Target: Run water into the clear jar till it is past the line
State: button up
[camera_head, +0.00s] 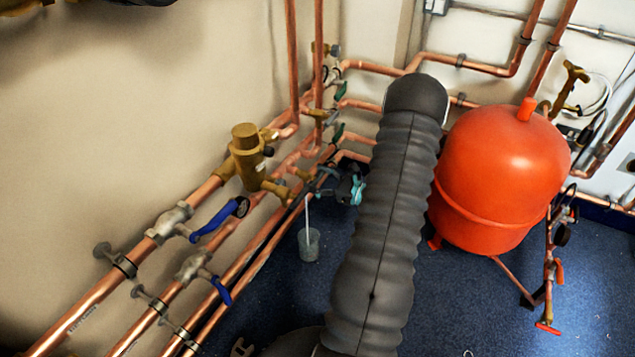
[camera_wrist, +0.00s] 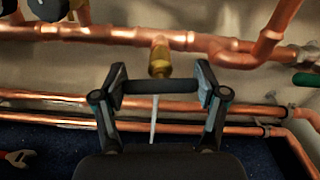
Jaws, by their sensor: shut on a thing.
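The clear jar (camera_head: 309,247) stands upright on the blue floor below the pipes in the head view. A thin pale stream of water (camera_head: 307,212) comes down into it, and it also shows in the wrist view (camera_wrist: 153,120). The water level and the line are too small to make out. My gripper (camera_head: 341,183) is beside the pipes, above and right of the jar. In the wrist view my gripper (camera_wrist: 162,87) is shut on a dark tap handle (camera_wrist: 160,87), across the front of a brass tap (camera_wrist: 159,58). The jar is hidden in the wrist view.
Copper pipes (camera_head: 200,268) with blue-handled valves (camera_head: 215,222) run along the left wall. A brass valve body (camera_head: 247,155) sticks out from them. A red tank (camera_head: 505,175) stands on the right. A red wrench (camera_wrist: 15,159) lies at lower left in the wrist view.

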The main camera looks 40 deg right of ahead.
jog(key=shift+n, duration=0.6)
jog(key=o, duration=1.2)
jog(key=shift+c, duration=0.2)
jog(key=v, duration=1.2)
